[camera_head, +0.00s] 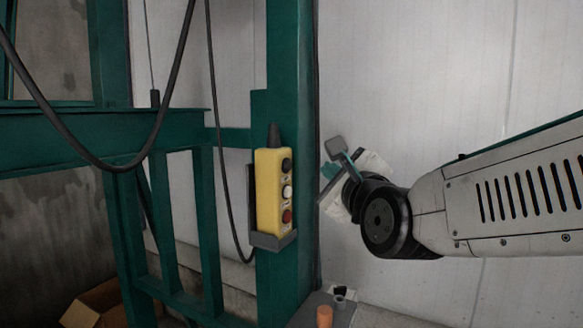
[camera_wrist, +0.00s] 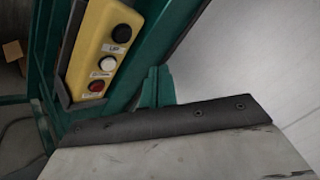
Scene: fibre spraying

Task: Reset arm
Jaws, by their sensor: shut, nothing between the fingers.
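My arm reaches in from the right in the head view, and my gripper (camera_head: 331,170) is in front of the pale wall, just right of the green post. In the wrist view my gripper's green fingers (camera_wrist: 154,88) stick up past the dark edge of its body, shut with nothing held. The yellow control box (camera_head: 272,190) hangs upright in a grey holder on the post, left of my gripper and apart from it. Its black, white and red buttons show in both views. The box (camera_wrist: 98,55) appears tilted at the upper left of the wrist view.
The green steel frame (camera_head: 95,135) fills the left of the head view, with dark cables (camera_head: 60,125) looping across it. A cardboard box (camera_head: 95,305) lies at the lower left. An orange cylinder (camera_head: 324,317) stands at the bottom. The pale wall (camera_head: 430,70) is behind.

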